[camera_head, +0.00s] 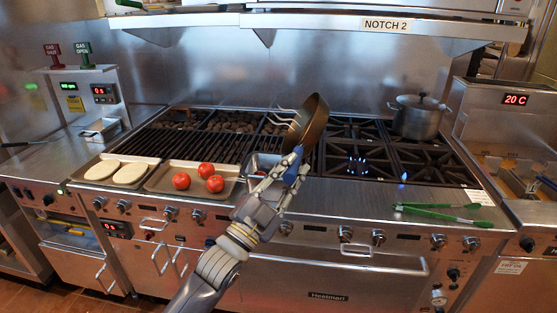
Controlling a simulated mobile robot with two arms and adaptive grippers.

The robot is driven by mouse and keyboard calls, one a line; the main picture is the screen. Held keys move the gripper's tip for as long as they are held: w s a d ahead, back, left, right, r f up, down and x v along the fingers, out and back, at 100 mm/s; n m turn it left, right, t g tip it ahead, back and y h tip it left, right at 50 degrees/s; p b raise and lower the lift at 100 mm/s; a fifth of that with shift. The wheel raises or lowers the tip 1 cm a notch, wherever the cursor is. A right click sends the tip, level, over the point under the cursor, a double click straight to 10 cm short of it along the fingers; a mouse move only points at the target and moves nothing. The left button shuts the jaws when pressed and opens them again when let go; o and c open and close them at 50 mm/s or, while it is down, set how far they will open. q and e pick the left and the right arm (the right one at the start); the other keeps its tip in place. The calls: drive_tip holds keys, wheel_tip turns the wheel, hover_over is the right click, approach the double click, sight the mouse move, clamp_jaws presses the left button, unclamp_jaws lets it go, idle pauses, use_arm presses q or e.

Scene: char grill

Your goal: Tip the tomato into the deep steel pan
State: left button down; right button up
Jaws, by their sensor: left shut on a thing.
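My left gripper (288,168) is shut on the handle of a frying pan (311,120), raised in front of the grill. The pan is tipped steeply, almost on edge; I cannot make out any tomato in it. Three red tomatoes, a left one (181,181), a back one (206,170) and a right one (215,184), sit on a shallow tray (160,183). A steel pan (254,160) stands on the front ledge, partly hidden behind my gripper; its contents are unclear. My right gripper is not in view.
Flatbreads lie on another tray (94,168) at left. A lidded pot (417,119) stands on the back right burners. Blue flames (357,165) burn at the middle burner. Green tongs (440,212) lie on the right ledge. A small steel container (100,131) stands on the left counter.

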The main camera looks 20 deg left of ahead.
use_arm(q)
drive_tip(key=w+d+m+g+p, duration=0.1)
drive_tip(key=d+m+g+p, duration=0.2)
drive_tip(key=p, duration=0.6)
drive_tip(key=w+d+f+m+g+p, duration=0.1)
drive_tip(key=w+d+m+g+p, duration=0.1)
drive_tip(key=d+m+g+p, duration=0.2)
drive_tip(key=shift+d+m+g+y+p, duration=0.15)
drive_tip(key=shift+m+g+y+p, duration=0.4)
drive_tip(key=shift+m+p, duration=1.7)
use_arm(e)
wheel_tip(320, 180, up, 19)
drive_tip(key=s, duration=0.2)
drive_tip(key=shift+p, duration=0.4)
use_arm(q)
drive_tip(key=shift+n+g+h, duration=0.25)
drive_tip(key=shift+n+h, duration=0.1)
drive_tip(key=shift+n, duration=0.1)
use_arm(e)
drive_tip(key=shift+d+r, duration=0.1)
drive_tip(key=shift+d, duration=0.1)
use_arm(q)
drive_tip(key=shift+f, duration=0.1)
